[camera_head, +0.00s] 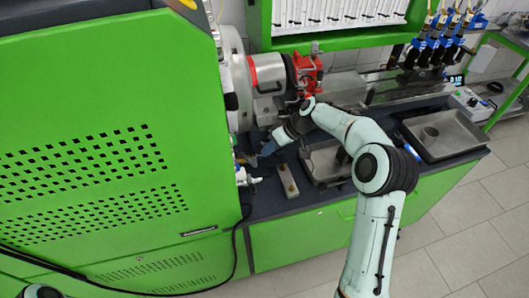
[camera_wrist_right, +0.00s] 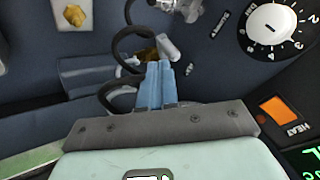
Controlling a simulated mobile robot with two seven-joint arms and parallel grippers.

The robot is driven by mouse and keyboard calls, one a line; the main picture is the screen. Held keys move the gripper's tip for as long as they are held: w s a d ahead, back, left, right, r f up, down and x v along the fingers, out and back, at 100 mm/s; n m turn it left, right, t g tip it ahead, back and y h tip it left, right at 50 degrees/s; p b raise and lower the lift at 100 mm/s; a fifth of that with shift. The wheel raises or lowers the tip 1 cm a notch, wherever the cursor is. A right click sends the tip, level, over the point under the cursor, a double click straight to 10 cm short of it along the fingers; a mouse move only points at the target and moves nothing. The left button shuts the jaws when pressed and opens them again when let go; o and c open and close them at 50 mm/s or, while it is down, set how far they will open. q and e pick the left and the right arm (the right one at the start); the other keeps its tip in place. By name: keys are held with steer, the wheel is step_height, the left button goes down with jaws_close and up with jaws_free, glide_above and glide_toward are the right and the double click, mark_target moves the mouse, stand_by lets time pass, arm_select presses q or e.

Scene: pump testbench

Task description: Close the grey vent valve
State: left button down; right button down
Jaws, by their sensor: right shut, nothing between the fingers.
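My right gripper (camera_head: 267,149) reaches left to the side of the green machine, above the dark bench. In the wrist view its two blue fingers (camera_wrist_right: 155,85) are pressed together with nothing between them. Just beyond the fingertips is a small grey handle (camera_wrist_right: 168,47) beside a brass-coloured fitting (camera_wrist_right: 147,56), which I take to be the grey vent valve. The fingertips hide part of it, and I cannot tell whether they touch it or how far it is turned. In the head view I cannot make it out. My left gripper is not in view.
The green machine (camera_head: 110,130) fills the left. Silver fittings (camera_head: 247,178) stick out of its side. The wrist view shows a white dial (camera_wrist_right: 272,28), an orange HEAT switch (camera_wrist_right: 279,112) and black hoses (camera_wrist_right: 128,45) close by. A grey tray (camera_head: 470,148) sits on the right of the bench.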

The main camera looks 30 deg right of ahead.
mark_target(255, 161)
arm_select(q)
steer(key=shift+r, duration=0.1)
arm_select(e)
steer(key=shift+x, duration=1.2)
